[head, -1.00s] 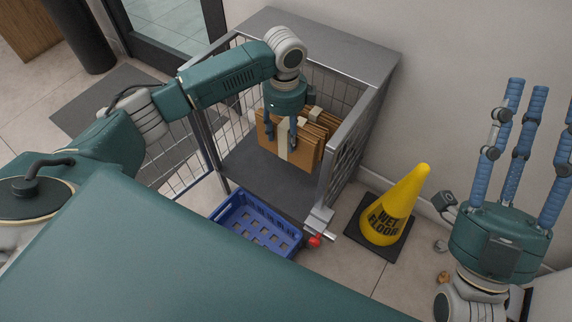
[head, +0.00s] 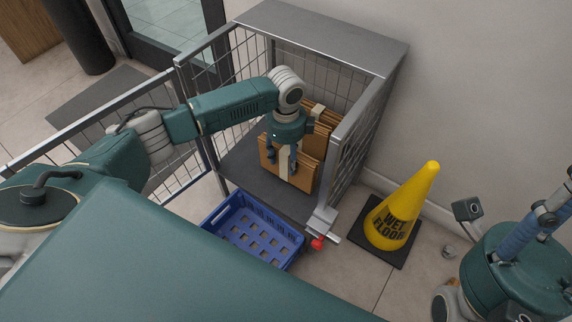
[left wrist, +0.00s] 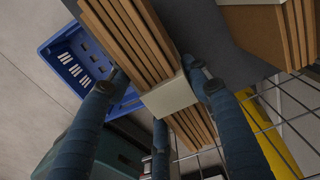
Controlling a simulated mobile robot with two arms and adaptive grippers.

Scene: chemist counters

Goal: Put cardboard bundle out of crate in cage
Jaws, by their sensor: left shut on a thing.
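My left gripper (head: 281,158) is shut on a brown cardboard bundle (head: 305,172) with a pale band, inside the grey wire cage (head: 328,195). In the left wrist view, the fingers (left wrist: 165,85) press on both sides of the bundle (left wrist: 125,35) at its white band (left wrist: 170,97). The bundle is upright, low over the dark cage floor (head: 240,170); I cannot tell if it touches. The blue crate (head: 291,246) stands empty in front of the cage. My right gripper (head: 530,230) is at the right edge, away from the cage, its fingers partly cut off.
A second cardboard bundle (head: 323,120) stands in the cage behind the held one, near the right mesh wall. It also shows in the left wrist view (left wrist: 262,30). A yellow wet-floor cone (head: 405,205) stands right of the cage. A red knob (head: 318,243) is at the cage's front corner.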

